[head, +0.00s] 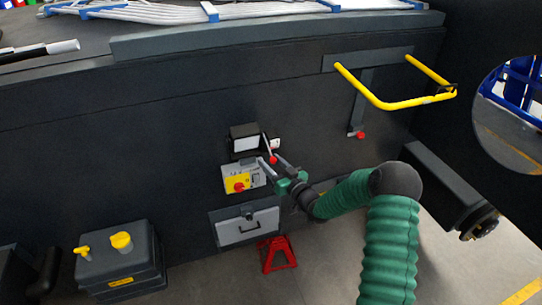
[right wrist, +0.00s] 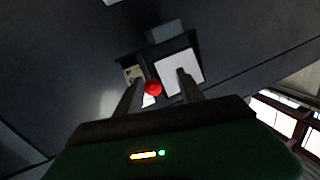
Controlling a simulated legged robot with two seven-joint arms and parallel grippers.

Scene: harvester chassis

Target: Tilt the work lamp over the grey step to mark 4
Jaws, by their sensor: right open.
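The work lamp (head: 244,138) is a dark box with a white face on the dark chassis wall. A lever with a red knob (head: 273,160) hangs at its right side, beside a small pale plate (head: 276,144). The lamp's white face (right wrist: 180,72) also shows in the right wrist view; marks on the plate (right wrist: 133,74) are too small to read. My right gripper (head: 270,161) is open at the knob. In the right wrist view the knob (right wrist: 153,88) appears between the fingers, nearer the left one; contact cannot be told. My left gripper is not in view.
A control box (head: 243,178) with a red knob on yellow sits just below the lamp, close to my gripper. Lower are a grey handled panel (head: 248,228) and a red stand (head: 276,253). A yellow rail (head: 400,104) sticks out at right. A dark tank (head: 121,262) stands lower left.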

